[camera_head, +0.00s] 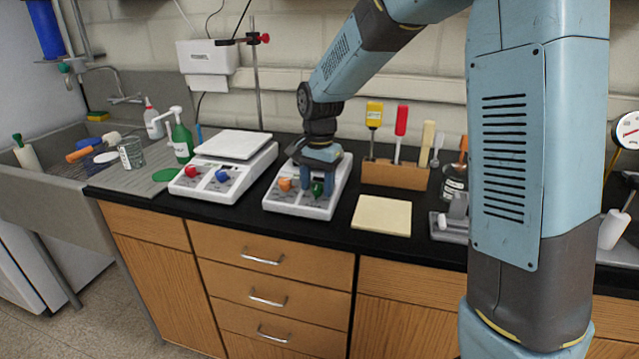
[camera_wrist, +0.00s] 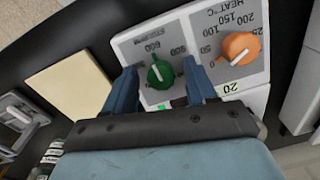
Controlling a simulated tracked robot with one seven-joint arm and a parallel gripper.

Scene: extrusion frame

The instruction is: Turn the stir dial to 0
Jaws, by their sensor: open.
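The hotplate-like unit (camera_head: 300,212) with an orange heat dial (camera_head: 285,184) and a green stir dial (camera_head: 318,188) stands on the black counter. My gripper (camera_wrist: 160,68) is open, with one blue finger on each side of the green dial. Whether the fingers touch it cannot be told. In the head view, my gripper (camera_head: 317,184) reaches down over the unit's front.
A similar unit (camera_head: 222,166) with red and blue knobs stands to the left. A beige pad (camera_head: 382,215) lies to the right, before a wooden tool holder (camera_head: 395,176). A green bottle (camera_head: 181,138) and a sink (camera_head: 40,165) are farther left.

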